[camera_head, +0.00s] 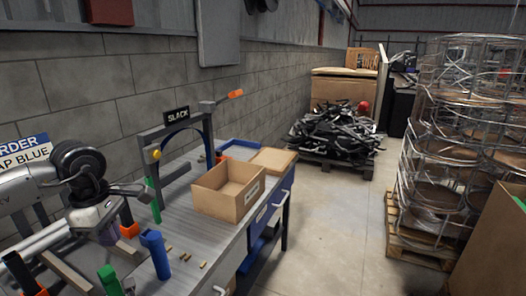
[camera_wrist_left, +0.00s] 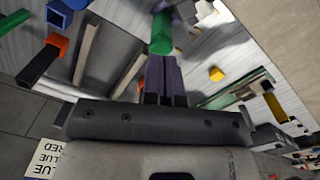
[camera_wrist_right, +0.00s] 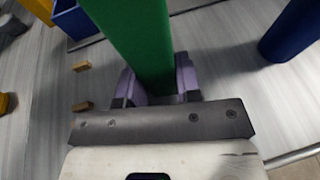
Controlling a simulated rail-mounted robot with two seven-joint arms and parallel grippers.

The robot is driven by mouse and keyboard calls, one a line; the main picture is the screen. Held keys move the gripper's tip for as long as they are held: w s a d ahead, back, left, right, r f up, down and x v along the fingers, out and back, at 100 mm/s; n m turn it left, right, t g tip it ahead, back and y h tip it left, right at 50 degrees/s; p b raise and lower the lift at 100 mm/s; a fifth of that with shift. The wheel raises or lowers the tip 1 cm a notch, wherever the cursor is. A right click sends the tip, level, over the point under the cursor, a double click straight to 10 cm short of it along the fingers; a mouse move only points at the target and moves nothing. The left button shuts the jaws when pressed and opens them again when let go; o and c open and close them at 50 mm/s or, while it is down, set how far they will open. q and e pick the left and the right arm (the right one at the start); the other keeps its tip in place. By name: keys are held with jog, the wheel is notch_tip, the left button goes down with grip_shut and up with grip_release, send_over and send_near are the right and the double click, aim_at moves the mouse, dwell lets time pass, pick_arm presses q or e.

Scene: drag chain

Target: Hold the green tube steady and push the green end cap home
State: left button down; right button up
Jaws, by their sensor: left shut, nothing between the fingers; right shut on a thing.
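The green tube (camera_wrist_right: 140,40) fills the middle of the right wrist view, between the purple fingers of my right gripper (camera_wrist_right: 158,90), which is shut on it. In the head view an upright green piece (camera_head: 153,203) stands on the bench beside my left gripper (camera_head: 142,190). In the left wrist view my left gripper (camera_wrist_left: 163,62) is shut and empty, with a green piece (camera_wrist_left: 161,35) just past its fingertips. I cannot tell whether they touch, or whether that piece is the cap or the tube. I cannot make out my right gripper in the head view.
A blue tube (camera_head: 155,257) stands near the bench's front edge, with small brass pieces (camera_head: 187,257) beside it. Another green piece (camera_head: 109,281) is at the lower left. A cardboard box (camera_head: 225,197) and a frame marked SLACK (camera_head: 208,135) stand further along. The aisle is clear.

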aim_at(105, 270)
pick_arm(q)
jog(key=shift+n+y, duration=0.3)
jog(key=shift+n, duration=0.3)
jog(key=shift+s+a+f, duration=0.1)
jog(key=shift+a+f, duration=0.5)
jog(key=shift+f, duration=0.3)
jog(key=shift+s+a+f, duration=0.15)
jog(key=shift+a+f, duration=0.4)
jog(key=shift+f, duration=0.3)
jog(key=shift+s+a+f, duration=0.1)
jog(key=shift+a+f, duration=0.5)
jog(key=shift+f, duration=0.3)
jog(key=shift+f, duration=1.35)
jog(key=shift+r, duration=0.15)
jog(key=shift+r, duration=2.95)
